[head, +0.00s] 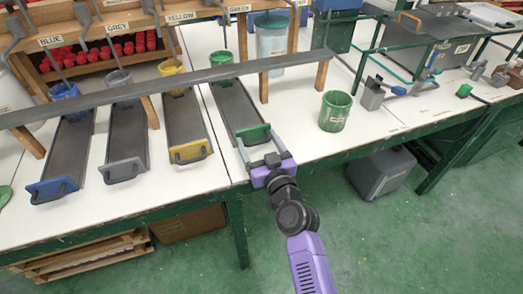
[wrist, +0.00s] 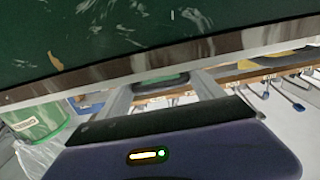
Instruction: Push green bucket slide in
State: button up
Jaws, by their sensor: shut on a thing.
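The green slide (head: 238,104) is a dark tray with a green front end (head: 253,134), rightmost of the row in the head view. A small green bucket (head: 221,62) sits at its far end, under the rack. My gripper (head: 256,138) is at the slide's near end, its two fingers on either side of the green front end and shut on its handle. In the wrist view, green handle (wrist: 160,80) shows between my fingers (wrist: 162,92). The exact finger contact is partly hidden there.
Blue (head: 52,188), grey (head: 122,170) and yellow (head: 190,150) slides lie to the left, each with a bucket at its far end. A larger green can (head: 335,111) stands to the right on the white table. A grey rail (head: 180,80) crosses above the slides.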

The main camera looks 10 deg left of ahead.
jog(key=shift+w+d, duration=0.15)
jog(key=shift+w, duration=0.05)
jog(key=o, duration=1.8)
jog(key=shift+c, duration=0.2)
jog(key=shift+s, duration=0.1)
jog(key=shift+p+v, duration=0.3)
jog(key=shift+v, duration=3.45)
